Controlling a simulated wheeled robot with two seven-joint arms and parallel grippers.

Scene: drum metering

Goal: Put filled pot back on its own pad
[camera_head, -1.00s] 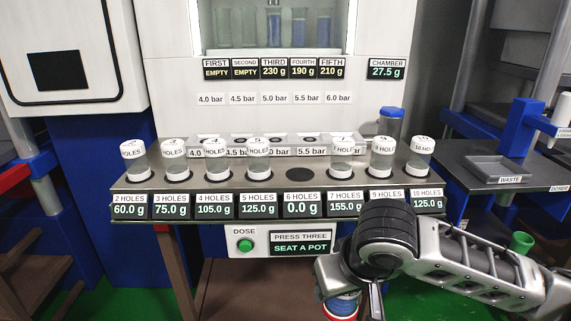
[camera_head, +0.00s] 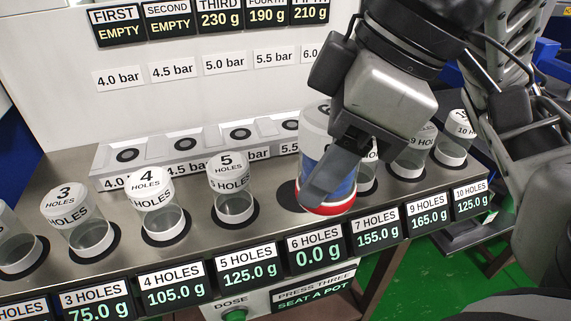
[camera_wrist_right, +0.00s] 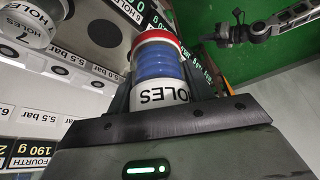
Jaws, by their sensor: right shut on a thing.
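My right gripper (camera_head: 333,172) is shut on the filled pot (camera_head: 327,208), a clear pot with blue content and a red band at its lower end. The pot is tilted and hangs over the bench beside the dark empty pad (camera_head: 288,194) behind the 6 HOLES sign, partly covering it. In the right wrist view the pot (camera_wrist_right: 158,68) is between the fingers, and the bare pad (camera_wrist_right: 103,33) shows beside it, apart in the picture. The gap below the pot is hard to judge. A grey arm end, apparently my left gripper (camera_wrist_right: 225,30), shows small at the top right there; its jaws are unclear.
The 5 HOLES pot (camera_head: 233,190) stands left of the empty pad. The 7 HOLES pot (camera_wrist_right: 30,25) stands close on its other side. A raised row of bar-labelled sockets (camera_head: 185,147) runs behind. Weight displays (camera_head: 317,258) line the front edge.

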